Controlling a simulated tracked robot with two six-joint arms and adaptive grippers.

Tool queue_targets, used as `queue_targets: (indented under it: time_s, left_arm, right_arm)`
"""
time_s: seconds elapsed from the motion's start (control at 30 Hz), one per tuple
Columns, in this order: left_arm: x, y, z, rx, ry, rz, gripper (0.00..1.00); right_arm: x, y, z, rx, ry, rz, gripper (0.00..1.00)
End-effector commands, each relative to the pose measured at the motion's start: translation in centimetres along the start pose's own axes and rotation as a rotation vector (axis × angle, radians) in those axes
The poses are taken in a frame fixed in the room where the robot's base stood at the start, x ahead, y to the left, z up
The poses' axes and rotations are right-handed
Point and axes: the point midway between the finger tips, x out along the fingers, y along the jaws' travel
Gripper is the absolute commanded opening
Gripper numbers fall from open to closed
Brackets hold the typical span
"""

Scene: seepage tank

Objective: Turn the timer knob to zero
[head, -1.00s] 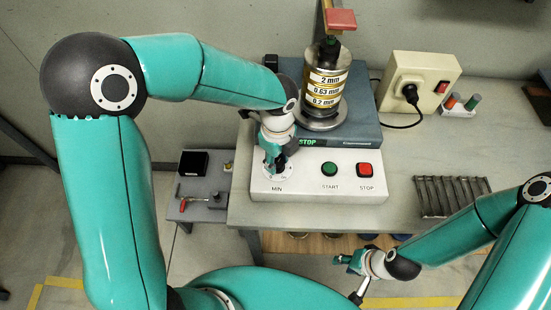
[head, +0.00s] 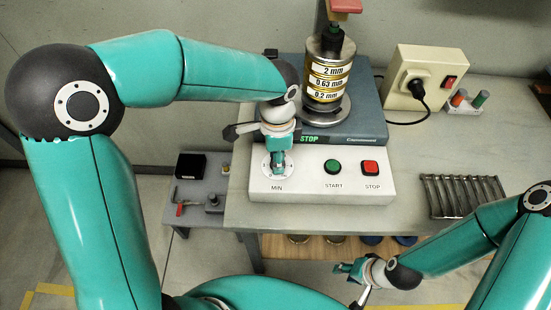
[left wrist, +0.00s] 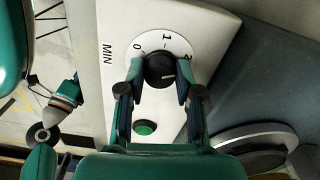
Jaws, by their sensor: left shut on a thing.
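The timer knob (left wrist: 160,72) is black with a white pointer line, in the middle of a white dial (left wrist: 137,58) marked 0, 1 and 2. In the left wrist view the line points right, toward the side of the 2 and away from the 0. My left gripper (left wrist: 156,80) is shut on the knob, one finger on each side. In the head view my left gripper (head: 277,168) points down over the dial at the left of the white control panel (head: 308,187) and hides the knob. My right gripper (head: 350,268) is empty in front of the table; its opening is unclear.
A green START button (head: 332,166) and red STOP button (head: 370,167) sit right of the dial. A sieve stack (head: 326,80) stands behind on the blue-grey shaker (head: 365,125). A metal rack (head: 460,197) lies on the table at right. A socket box (head: 425,75) stands behind.

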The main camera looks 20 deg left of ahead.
Motion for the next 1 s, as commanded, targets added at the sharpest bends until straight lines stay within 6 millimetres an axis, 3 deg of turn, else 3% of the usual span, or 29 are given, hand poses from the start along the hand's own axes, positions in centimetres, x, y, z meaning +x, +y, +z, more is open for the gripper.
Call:
queue_targets:
  time_s: [1.0]
  left_arm:
    - [0.1,0.1,-0.1,-0.936,0.004,0.001,0.0]
  right_arm:
    - [3.8,1.4,0.0,0.0,0.0,0.0,0.4]
